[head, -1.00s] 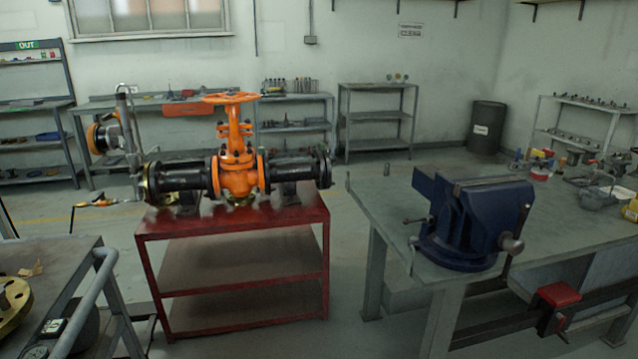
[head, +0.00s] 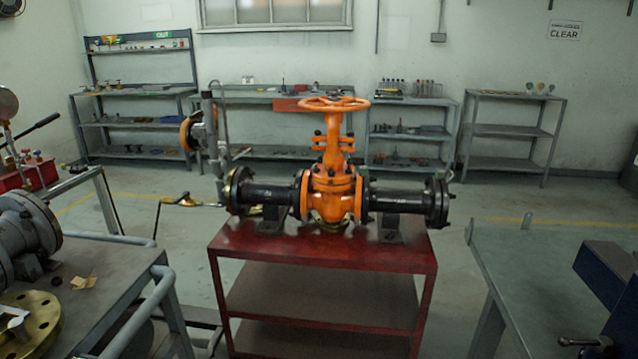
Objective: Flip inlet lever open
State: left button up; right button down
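An orange gate valve (head: 333,185) with an orange handwheel (head: 334,103) on top stands mid-picture. Black flanged pipe stubs run from it to left and right, on a red bench (head: 320,252). At the left end, an upright grey pipe (head: 212,140) stands by the flange. A thin lever-like part with a yellow-orange body (head: 186,201) sticks out to the left of that flange, its thin end bent downward. I cannot tell for sure whether this is the inlet lever. Neither gripper shows in the head view.
A grey table (head: 105,290) with a brass flange (head: 28,318) and a grey flanged part is at left, with a grey rail (head: 140,310). A workbench (head: 530,270) with a blue vise (head: 608,275) is at right. Floor shows between them and the red bench. Shelves line the back wall.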

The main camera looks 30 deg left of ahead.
aim_at(186, 193)
jog(key=i+z, duration=0.1)
jog(key=z, duration=0.3)
jog(key=i+j+z, duration=0.1)
jog(key=z, duration=0.3)
jog(key=j+z, duration=0.15)
jog(key=z, duration=0.2)
jog(key=j+z, duration=0.1)
jog(key=z, duration=0.5)
jog(key=i+j+z, duration=0.1)
jog(key=z, duration=0.55)
jog(key=j+z, duration=0.2)
jog(key=z, duration=0.4)
jog(key=j+z, duration=0.1)
jog(key=z, duration=0.5)
jog(key=j+z, duration=0.1)
jog(key=z, duration=0.55)
jog(key=k+z, duration=0.15)
jog(key=z, duration=0.45)
jog(key=k+j+z, duration=0.1)
jog(key=z, duration=1.15)
jog(key=k+z, duration=0.1)
jog(key=z, duration=0.4)
jog(key=k+l+z, duration=0.1)
jog(key=z, duration=0.35)
jog(key=k+l+z, duration=0.1)
jog(key=z, duration=0.4)
jog(key=k+l+z, duration=0.1)
jog(key=z, duration=0.4)
jog(key=l+z, duration=0.2)
jog(key=z, duration=0.3)
